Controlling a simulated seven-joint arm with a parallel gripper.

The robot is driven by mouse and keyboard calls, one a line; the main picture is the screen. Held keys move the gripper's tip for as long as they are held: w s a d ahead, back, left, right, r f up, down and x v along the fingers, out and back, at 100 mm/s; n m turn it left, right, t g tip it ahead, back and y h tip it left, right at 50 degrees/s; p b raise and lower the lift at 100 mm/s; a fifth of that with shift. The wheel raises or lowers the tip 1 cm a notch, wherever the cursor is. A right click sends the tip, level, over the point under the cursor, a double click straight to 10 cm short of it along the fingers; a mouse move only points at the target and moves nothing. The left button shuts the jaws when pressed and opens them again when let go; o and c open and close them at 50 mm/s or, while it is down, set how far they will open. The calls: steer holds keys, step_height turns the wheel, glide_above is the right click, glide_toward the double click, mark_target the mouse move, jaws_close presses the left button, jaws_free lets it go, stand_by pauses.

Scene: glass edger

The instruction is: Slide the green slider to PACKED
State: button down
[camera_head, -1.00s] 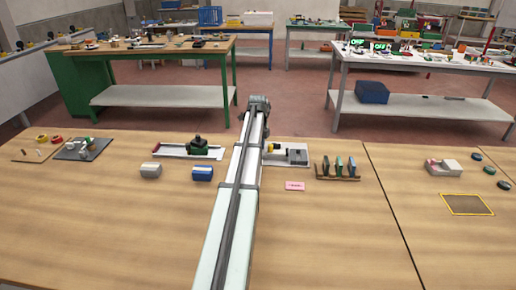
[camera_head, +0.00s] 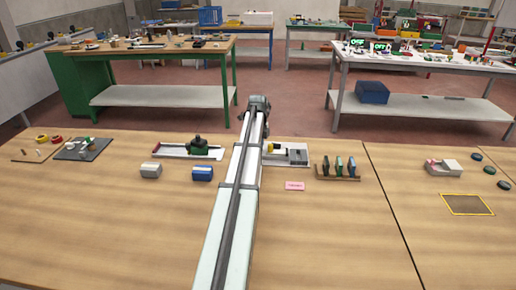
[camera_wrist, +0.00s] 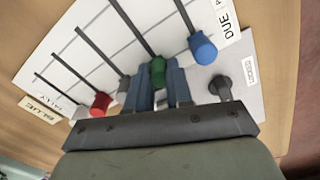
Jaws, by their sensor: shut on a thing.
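In the wrist view a white slider board (camera_wrist: 75,52) has several dark slots with coloured knobs. The green slider (camera_wrist: 157,68) sits at the near end of its slot, which runs up and left from it. My gripper (camera_wrist: 158,80) is shut on the green slider, with a grey-blue finger on either side. A blue knob (camera_wrist: 203,49) is to its right and a red knob (camera_wrist: 100,104) to its left. A grey knob is partly hidden by the left finger. No PACKED mark is readable. In the head view my arm hides my gripper and the green slider.
A black knob (camera_wrist: 221,88) stands close right of my gripper. In the head view, a white plate with a green device (camera_head: 200,148) is left of my arm. A rack of upright pieces (camera_head: 338,168) is to the right. The front of the wooden table (camera_head: 120,235) is clear.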

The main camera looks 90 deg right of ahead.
steer(key=shift+w, duration=2)
steer(key=c, duration=1)
jaws_free()
steer(key=shift+r, duration=0.15)
step_height(320, 180, up, 14)
steer(key=shift+f, duration=0.2)
